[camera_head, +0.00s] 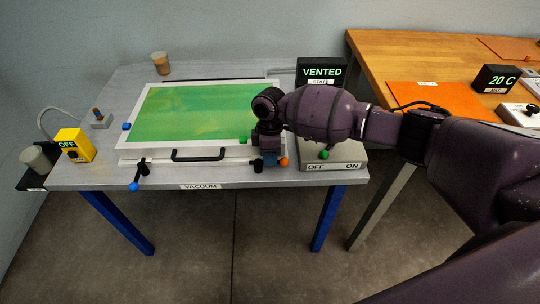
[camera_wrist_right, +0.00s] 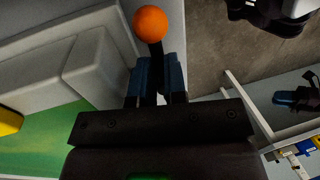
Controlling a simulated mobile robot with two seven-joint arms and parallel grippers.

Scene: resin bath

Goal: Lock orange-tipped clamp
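The orange-tipped clamp shows by its orange ball (camera_head: 284,161) at the front right corner of the green-topped frame; my right gripper hides most of the rest. In the right wrist view, its orange ball (camera_wrist_right: 150,23) sits on a black stem that runs between my gripper's blue fingers. My right gripper (camera_head: 270,159) is at the clamp, its fingers close on both sides of the stem; it also shows in the wrist view (camera_wrist_right: 157,82). A blue-tipped clamp (camera_head: 138,177) is at the front left corner, its handle pointing down and forward. My left gripper is not in view.
The frame (camera_head: 125,155) has a black front handle (camera_head: 198,155). A control box (camera_head: 345,164) marked OFF and ON stands close to the right gripper. A VENTED display (camera_head: 321,71) stands behind it. A yellow box (camera_head: 75,145) is at the left.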

